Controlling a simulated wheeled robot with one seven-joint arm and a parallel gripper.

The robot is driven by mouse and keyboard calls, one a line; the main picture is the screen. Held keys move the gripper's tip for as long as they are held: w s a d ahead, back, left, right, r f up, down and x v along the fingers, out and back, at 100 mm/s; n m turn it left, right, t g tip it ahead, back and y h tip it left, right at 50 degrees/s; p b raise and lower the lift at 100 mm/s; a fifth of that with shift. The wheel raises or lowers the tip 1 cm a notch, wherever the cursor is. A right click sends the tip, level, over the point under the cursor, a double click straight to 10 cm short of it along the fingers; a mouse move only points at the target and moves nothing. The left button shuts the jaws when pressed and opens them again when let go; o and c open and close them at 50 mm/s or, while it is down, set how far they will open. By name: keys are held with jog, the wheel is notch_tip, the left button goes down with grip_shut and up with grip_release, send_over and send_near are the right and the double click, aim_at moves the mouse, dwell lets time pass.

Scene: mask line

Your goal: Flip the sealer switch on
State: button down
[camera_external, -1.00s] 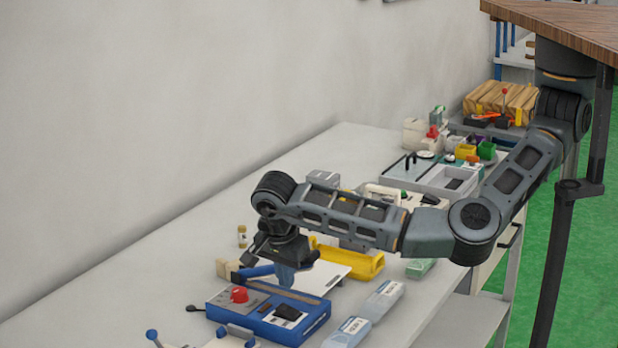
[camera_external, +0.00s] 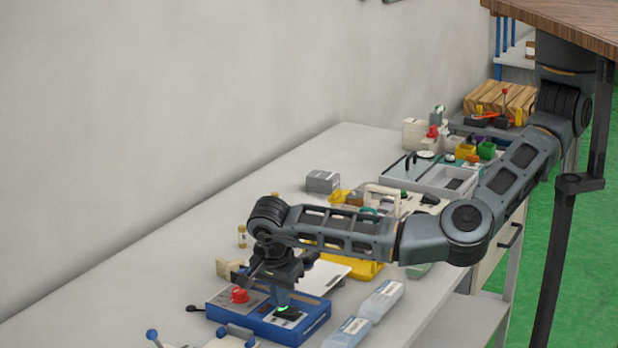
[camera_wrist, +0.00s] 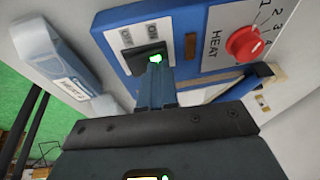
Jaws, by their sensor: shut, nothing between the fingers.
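The sealer (camera_external: 262,324) is a blue box with a grey top plate, a red heat knob (camera_external: 240,295) and a black rocker switch (camera_external: 284,311) with a green glow on it. In the wrist view the sealer (camera_wrist: 110,40) fills the upper middle, with the knob (camera_wrist: 243,44) at right and the switch (camera_wrist: 141,55) marked ON and OFF. My gripper (camera_external: 283,300) is shut and points down at the switch. In the wrist view my gripper's fingertips (camera_wrist: 155,75) are together at the lit switch and cover part of it. I cannot tell whether they touch it.
Pale labelled packs (camera_external: 382,299) lie right of the sealer. A yellow tray (camera_external: 362,268) and a white board (camera_external: 330,272) lie behind it. A blue-handled tool stands at the front edge of view.

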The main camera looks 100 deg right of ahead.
aim_at(286, 310)
jog(key=shift+s, duration=0.1)
jog(key=shift+s+a+r+p, duration=0.1)
jog(key=shift+s+a+p, duration=0.15)
jog(key=shift+p, duration=0.25)
jog(key=shift+s+a+p, duration=0.25)
jog(key=shift+a+p, duration=0.1)
jog(key=shift+p, duration=0.05)
jog(key=shift+r+p, duration=0.55)
jog(key=shift+p, duration=0.05)
jog(key=r+p, duration=0.3)
jog(key=shift+w+d+r, duration=0.15)
jog(key=shift+d+r, duration=0.05)
jog(key=w+r+b, duration=0.2)
jog(key=w+r, duration=0.1)
jog(key=r, duration=0.5)
jog(key=shift+w+a+r+b, duration=0.25)
jog(key=shift+w+r+b, duration=0.05)
jog(key=shift+r+b, duration=0.05)
